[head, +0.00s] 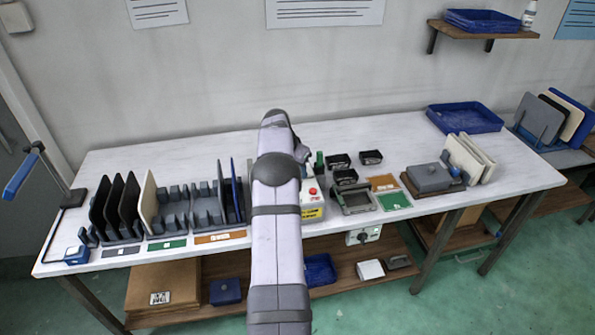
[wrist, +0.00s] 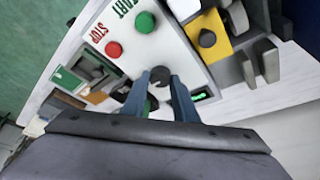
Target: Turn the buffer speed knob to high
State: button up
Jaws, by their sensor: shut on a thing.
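In the wrist view, a dark round knob (wrist: 159,75) sits on the white face of a control box (wrist: 172,52). The blue-grey fingertips of my gripper (wrist: 159,82) are on either side of it, shut on the knob. Its pointer mark and any scale are too small or covered to read. The same face has a red STOP button (wrist: 113,49), a green START button (wrist: 145,22) and a small lit green display (wrist: 202,95). In the head view, the box (head: 312,205) shows partly beside my arm, which hides my gripper and the knob.
A black round knob or button (wrist: 207,38) stands on a yellow panel beside the white face. On the table, a rack of upright panels (head: 128,208) is left of the box. Small black bins (head: 338,161) and a grey fixture (head: 354,199) are right of it.

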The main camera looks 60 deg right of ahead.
jog(key=o, duration=1)
jog(key=shift+b+v, duration=1.3)
jog(key=shift+v, duration=2.4)
jog(key=shift+w+a, duration=0.1)
